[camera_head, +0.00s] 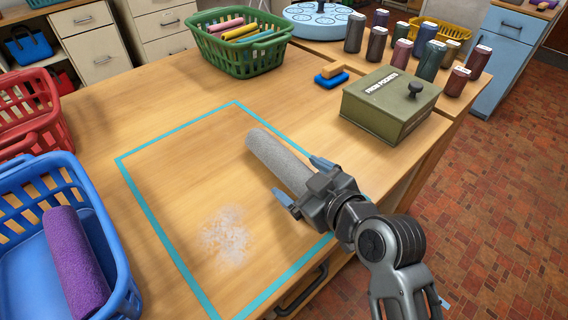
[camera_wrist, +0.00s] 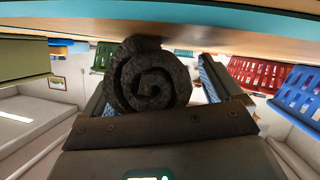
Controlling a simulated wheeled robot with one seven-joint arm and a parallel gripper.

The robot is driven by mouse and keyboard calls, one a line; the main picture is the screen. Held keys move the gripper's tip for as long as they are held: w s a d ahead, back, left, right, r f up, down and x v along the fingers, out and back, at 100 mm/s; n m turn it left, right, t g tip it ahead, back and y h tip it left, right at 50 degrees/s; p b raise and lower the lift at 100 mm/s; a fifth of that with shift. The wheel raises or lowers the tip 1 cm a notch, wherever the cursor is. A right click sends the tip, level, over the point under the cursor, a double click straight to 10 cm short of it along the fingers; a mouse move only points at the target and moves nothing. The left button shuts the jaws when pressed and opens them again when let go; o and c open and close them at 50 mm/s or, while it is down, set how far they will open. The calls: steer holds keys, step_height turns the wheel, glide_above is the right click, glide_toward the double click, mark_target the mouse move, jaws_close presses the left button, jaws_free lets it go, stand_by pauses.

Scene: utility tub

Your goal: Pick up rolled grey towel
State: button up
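The rolled grey towel (camera_head: 275,157) lies on the wooden table inside a teal taped outline. My gripper (camera_head: 295,175) is at the towel's near end, with one blue-tipped finger on each side of it. In the wrist view the towel's dark spiral end (camera_wrist: 150,80) faces the camera between the two fingers. A gap shows between the roll and the right finger there, so the gripper looks open around the towel. Contact at the left finger is hard to tell.
A pale powdery patch (camera_head: 226,234) is left of my gripper. A blue basket (camera_head: 117,262) with a purple roll (camera_head: 75,262) and a red basket (camera_head: 30,112) stand at left. A green basket (camera_head: 243,59), a green box (camera_head: 385,118) and several jars stand behind.

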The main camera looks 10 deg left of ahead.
steer(key=c, duration=1.2)
steer(key=shift+o, duration=0.2)
steer(key=shift+r, duration=0.1)
